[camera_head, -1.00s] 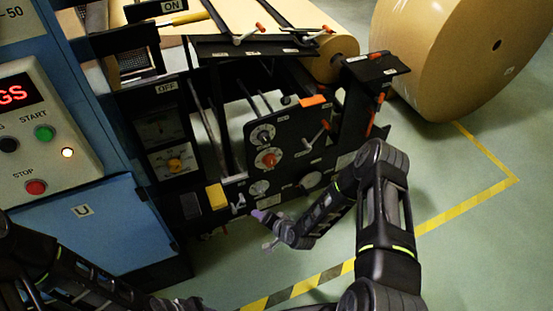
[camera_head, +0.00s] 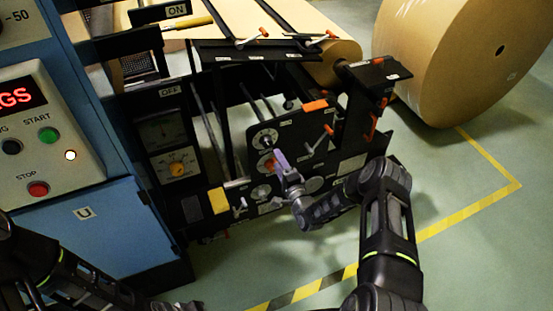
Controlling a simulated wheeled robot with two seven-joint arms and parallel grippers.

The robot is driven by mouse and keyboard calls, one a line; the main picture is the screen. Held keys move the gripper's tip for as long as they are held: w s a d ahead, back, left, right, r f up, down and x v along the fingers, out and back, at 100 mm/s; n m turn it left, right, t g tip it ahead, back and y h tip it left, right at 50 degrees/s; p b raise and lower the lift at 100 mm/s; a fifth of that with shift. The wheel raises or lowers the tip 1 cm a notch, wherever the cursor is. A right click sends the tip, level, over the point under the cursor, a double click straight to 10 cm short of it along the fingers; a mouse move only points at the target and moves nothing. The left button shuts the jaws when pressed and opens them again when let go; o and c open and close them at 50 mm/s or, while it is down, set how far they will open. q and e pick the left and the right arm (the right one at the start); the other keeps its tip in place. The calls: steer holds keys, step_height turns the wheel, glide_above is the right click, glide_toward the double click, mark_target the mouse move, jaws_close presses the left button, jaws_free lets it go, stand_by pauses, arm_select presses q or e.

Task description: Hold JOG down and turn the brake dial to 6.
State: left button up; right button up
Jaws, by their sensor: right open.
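The black push button (camera_head: 11,147) sits at the left edge of the control box, under a partly cut label that seems to end in "G". A black side panel (camera_head: 325,150) carries white round dials: an upper one (camera_head: 264,139), an orange-centred one (camera_head: 268,163) and a lower one (camera_head: 261,192). Their labels are too small to read, so I cannot tell which is the brake dial. My right gripper (camera_head: 279,163) is open at the orange-centred dial, partly covering it; contact is unclear.
The control box also has a green START button (camera_head: 47,135) and a red STOP button (camera_head: 38,189). An orange-yellow knob (camera_head: 179,168) sits below a gauge. A big kraft roll (camera_head: 455,60) stands behind.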

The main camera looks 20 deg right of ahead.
mark_target(268, 145)
steer(key=w, duration=0.9)
arm_select(q)
steer(key=shift+c, duration=0.5)
jaws_close()
stand_by(1.1)
